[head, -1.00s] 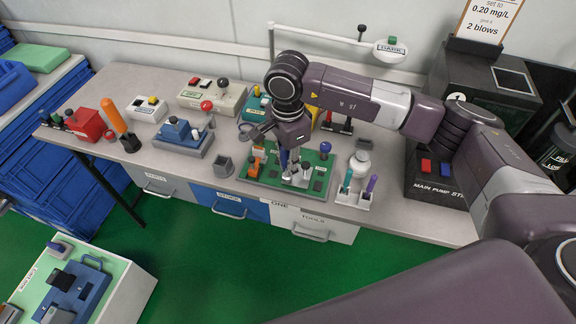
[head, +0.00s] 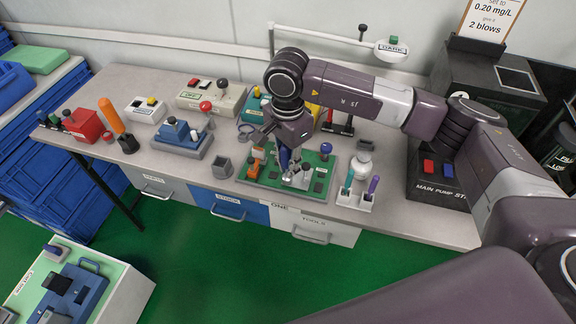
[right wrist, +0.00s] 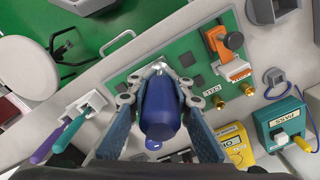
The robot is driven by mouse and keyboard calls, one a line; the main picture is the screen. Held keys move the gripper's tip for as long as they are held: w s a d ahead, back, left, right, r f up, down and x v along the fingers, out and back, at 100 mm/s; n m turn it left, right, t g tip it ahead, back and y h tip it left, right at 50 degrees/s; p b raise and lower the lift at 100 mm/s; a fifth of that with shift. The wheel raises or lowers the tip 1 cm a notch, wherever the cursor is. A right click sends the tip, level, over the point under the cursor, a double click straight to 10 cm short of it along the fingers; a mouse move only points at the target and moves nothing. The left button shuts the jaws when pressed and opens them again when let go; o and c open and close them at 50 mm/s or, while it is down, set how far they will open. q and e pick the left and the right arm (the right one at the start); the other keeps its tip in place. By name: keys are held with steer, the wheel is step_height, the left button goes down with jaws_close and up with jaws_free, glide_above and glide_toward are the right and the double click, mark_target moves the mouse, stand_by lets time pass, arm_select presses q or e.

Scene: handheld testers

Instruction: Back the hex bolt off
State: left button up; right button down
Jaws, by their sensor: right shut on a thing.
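A green task board (head: 262,179) lies on the bench; it also shows in the right wrist view (right wrist: 192,50). My right gripper (head: 285,160) is over the board, pointing down. In the right wrist view its two fingers (right wrist: 158,115) are shut on a thick blue handle (right wrist: 160,112), one on each side. Silver metal parts (right wrist: 158,68) show on the board just beyond the handle. I cannot make out the hex bolt; the handle and fingers hide what is under them. My left gripper is not in view.
Right of the board, a white holder (head: 354,199) carries teal and purple tools. An orange-clamped fixture (head: 256,160) stands on the board's left. A grey cup (head: 222,168) and a blue vise-like block (head: 181,136) stand further left. Clear bench lies along the front edge.

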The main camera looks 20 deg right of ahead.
mark_target(288, 156)
steer(key=shift+n+b, duration=0.5)
steer(key=shift+n, duration=0.2)
steer(key=shift+n+b, duration=0.35)
steer(key=shift+n, duration=0.15)
steer(key=shift+f+n+b, duration=0.1)
steer(key=shift+n+b, duration=0.65)
steer(key=shift+n, duration=0.15)
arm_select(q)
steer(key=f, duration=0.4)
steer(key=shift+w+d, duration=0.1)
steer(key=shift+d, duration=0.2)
arm_select(e)
steer(key=shift+n, duration=0.3)
arm_select(q)
steer(key=shift+b, duration=0.3)
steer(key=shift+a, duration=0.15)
arm_select(e)
steer(key=shift+r, duration=0.25)
arm_select(q)
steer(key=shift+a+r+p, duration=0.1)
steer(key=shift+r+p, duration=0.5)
steer(key=shift+p, duration=0.05)
arm_select(e)
steer(key=shift+r, duration=1.65)
